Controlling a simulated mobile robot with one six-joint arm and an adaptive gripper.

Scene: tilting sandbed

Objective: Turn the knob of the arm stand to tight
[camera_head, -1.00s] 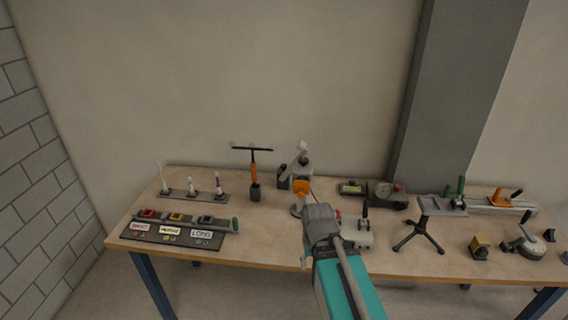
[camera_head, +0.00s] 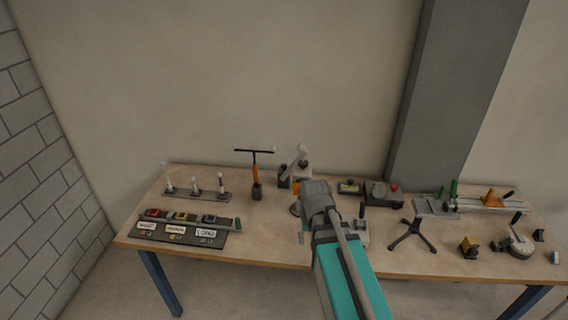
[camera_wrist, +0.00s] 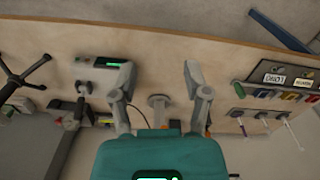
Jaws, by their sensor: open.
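A grey upright stand with a slanted light arm (camera_head: 300,157) is at the back middle of the table; I take it for the arm stand. An orange part (camera_head: 296,188) shows low on it, partly behind my gripper (camera_head: 314,188). In the wrist view my gripper (camera_wrist: 158,70) is open, its two fingers apart and empty. A grey round piece on a short stem (camera_wrist: 158,101) shows between and beyond the fingers; I cannot tell whether it is the knob. No contact shows. My arm hides much of the stand's front in the head view.
A black T-handled tool in a holder (camera_head: 256,174) stands just left of the stand. A grey box with a lever (camera_head: 361,230) is close right of my arm. A dark tripod stand (camera_head: 411,236) is farther right. Bare table (camera_head: 270,225) lies left of my arm.

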